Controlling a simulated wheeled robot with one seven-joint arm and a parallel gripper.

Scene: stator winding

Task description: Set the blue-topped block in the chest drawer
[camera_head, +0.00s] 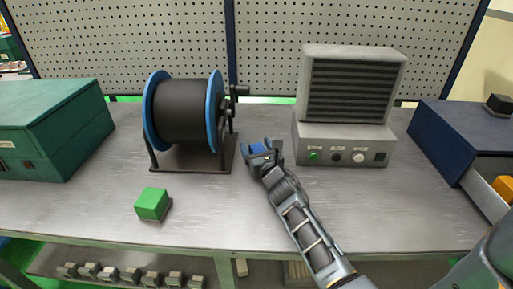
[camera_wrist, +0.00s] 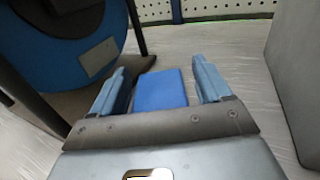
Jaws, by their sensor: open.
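The blue-topped block (camera_wrist: 160,90) lies on the bench, between the two fingers of my gripper (camera_wrist: 162,84) in the wrist view. In the head view, blue (camera_head: 258,149) shows at the tip of my gripper (camera_head: 262,147), right of the cable reel. The fingers are apart, one on each side of the block, with a narrow gap visible on the right; the block's near part is hidden by my gripper. The dark blue chest (camera_head: 450,135) stands at the right, its drawer (camera_head: 481,191) pulled out toward the front, with an orange thing inside. The drawer is partly cut off by the picture edge.
The cable reel (camera_head: 186,112) on its stand is close on the left of my gripper. A grey vented unit (camera_head: 347,105) with buttons stands on the right. A green block (camera_head: 153,204) and a green case (camera_head: 50,125) are farther left. The bench front is mostly clear.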

